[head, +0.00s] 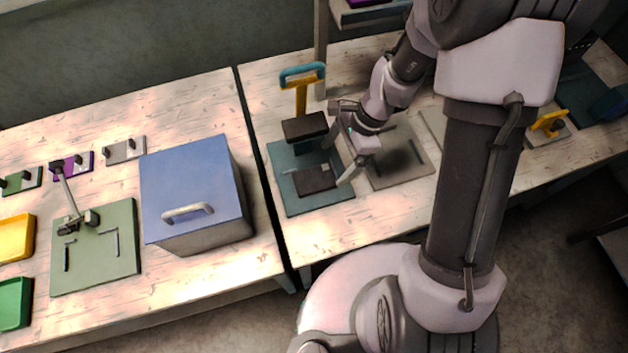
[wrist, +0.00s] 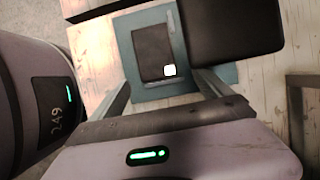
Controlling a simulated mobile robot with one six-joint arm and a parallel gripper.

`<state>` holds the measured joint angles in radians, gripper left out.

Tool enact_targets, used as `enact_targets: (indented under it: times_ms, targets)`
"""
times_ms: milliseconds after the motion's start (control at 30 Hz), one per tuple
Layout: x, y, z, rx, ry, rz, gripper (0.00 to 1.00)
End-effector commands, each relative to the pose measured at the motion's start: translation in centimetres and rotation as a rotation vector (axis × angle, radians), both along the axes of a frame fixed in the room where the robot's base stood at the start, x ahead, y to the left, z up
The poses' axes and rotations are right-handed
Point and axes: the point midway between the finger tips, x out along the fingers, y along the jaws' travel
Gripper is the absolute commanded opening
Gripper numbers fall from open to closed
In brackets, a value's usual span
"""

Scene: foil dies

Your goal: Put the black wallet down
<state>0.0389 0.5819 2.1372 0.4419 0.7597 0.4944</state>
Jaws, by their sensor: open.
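The black wallet (head: 315,180) lies flat on the teal base (head: 289,203) of a press with an orange and teal handle (head: 301,90). The press's black upper block (head: 305,127) is raised above the back of the base. In the wrist view the wallet (wrist: 152,45) lies beside a grey guide strip (wrist: 176,38), with a small white patch at its near corner. My gripper (head: 339,163) is at the right side of the press. Its fingers are apart and hold nothing; in the wrist view the gripper (wrist: 162,78) shows the wallet beyond its fingertips.
A grey plate (head: 402,165) is right of the press. A blue box lid (head: 192,180) with a handle stands on the left table, past a narrow gap. A green plate (head: 122,270) with a stand is farther left. A shelf post (head: 321,50) rises behind the press.

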Motion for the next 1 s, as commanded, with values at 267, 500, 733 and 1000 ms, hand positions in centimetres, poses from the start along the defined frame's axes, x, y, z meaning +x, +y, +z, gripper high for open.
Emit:
enact_targets:
  times_ms: [267,500,733,1000]
  targets:
    - [-1.0,1.5,-4.5,0.000,0.002,0.000,0.89]
    - [-1.0,1.6,-4.3,0.001,0.002,-0.001,0.83]
    - [-1.0,1.6,-4.3,0.001,0.002,-0.001,0.38]
    - [-1.0,1.6,-4.3,0.001,0.002,-0.001,0.15]
